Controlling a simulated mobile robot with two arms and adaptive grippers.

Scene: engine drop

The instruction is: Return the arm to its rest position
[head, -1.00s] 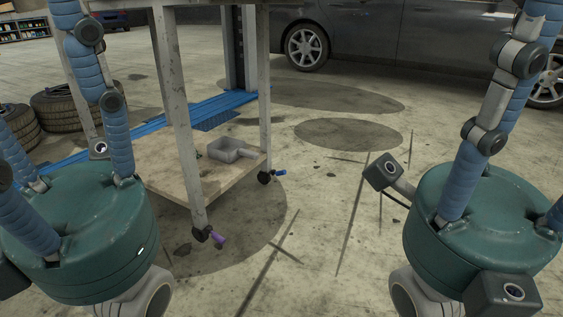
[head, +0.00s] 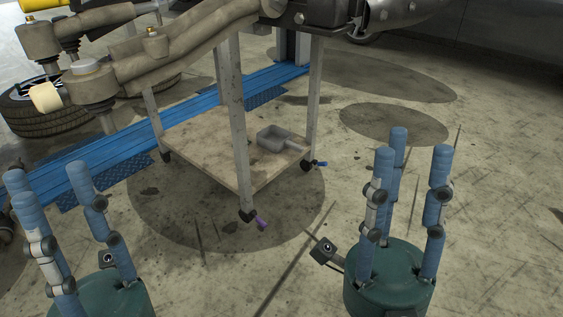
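My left gripper (head: 47,184) is at the lower left of the head view. Its blue fingers point up from a green palm, spread apart with nothing between them. My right gripper (head: 412,148) is at the lower right, also fingers up, spread and empty. Both are apart from the wheeled cart (head: 235,120) between them. A large brown metal assembly (head: 190,55) with a dark unit (head: 325,12) spans the top of the view, over the cart's legs. The top edge cuts it off, and I cannot tell how it is supported.
A grey pan-like container (head: 277,140) sits on the cart's lower shelf (head: 200,140). A blue rail (head: 200,100) runs behind the cart on the floor. Tyres (head: 45,120) lie at the left. A dark car (head: 480,50) stands at the back. The floor between and right of my grippers is clear.

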